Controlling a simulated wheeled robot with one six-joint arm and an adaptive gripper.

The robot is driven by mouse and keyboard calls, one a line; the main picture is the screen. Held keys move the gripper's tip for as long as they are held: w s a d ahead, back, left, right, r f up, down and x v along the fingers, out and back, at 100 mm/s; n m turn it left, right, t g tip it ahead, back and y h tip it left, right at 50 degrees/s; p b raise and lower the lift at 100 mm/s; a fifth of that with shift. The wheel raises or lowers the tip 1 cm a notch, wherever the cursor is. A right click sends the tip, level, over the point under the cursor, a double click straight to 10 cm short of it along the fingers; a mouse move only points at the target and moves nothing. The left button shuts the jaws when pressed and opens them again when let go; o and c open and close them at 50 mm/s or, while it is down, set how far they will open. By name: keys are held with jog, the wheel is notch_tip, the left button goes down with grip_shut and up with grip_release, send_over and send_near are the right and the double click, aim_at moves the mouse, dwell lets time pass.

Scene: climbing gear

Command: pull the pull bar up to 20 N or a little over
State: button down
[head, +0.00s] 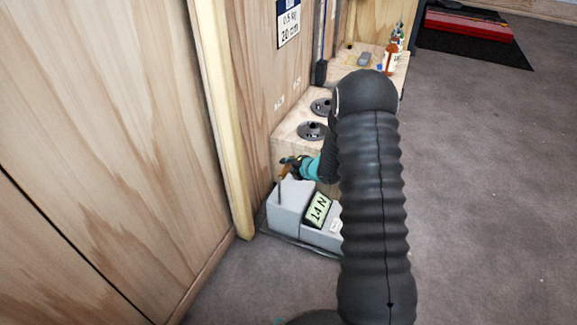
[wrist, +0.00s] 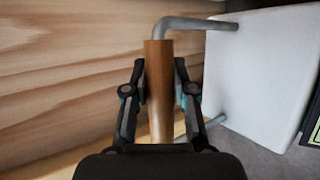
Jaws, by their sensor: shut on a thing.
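The pull bar (wrist: 158,65) is a brown wooden grip on a grey metal bracket (wrist: 200,24), beside the pale grey box (wrist: 255,70) in the wrist view. In the head view, the grey box (head: 287,208) stands low by the wooden wall, with a display (head: 318,209) that reads 14 N. My gripper (wrist: 158,98) is shut on the wooden grip, with one finger on each side. In the head view my gripper (head: 288,168) is at the bar above the box. My arm hides part of the box's right side.
A wooden shelf (head: 290,140) with two dark round weights (head: 312,131) stands just behind the box. Small bottles (head: 391,56) stand farther back. A sign (head: 289,22) reading 0.5 kg and 20 cm hangs on the wall.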

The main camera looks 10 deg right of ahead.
jog(key=shift+w, duration=0.1)
jog(key=shift+d+f+b, duration=0.1)
jog(key=shift+f+b, duration=1.15)
jog(key=shift+b, duration=0.25)
jog(key=c, duration=0.9)
grip_release()
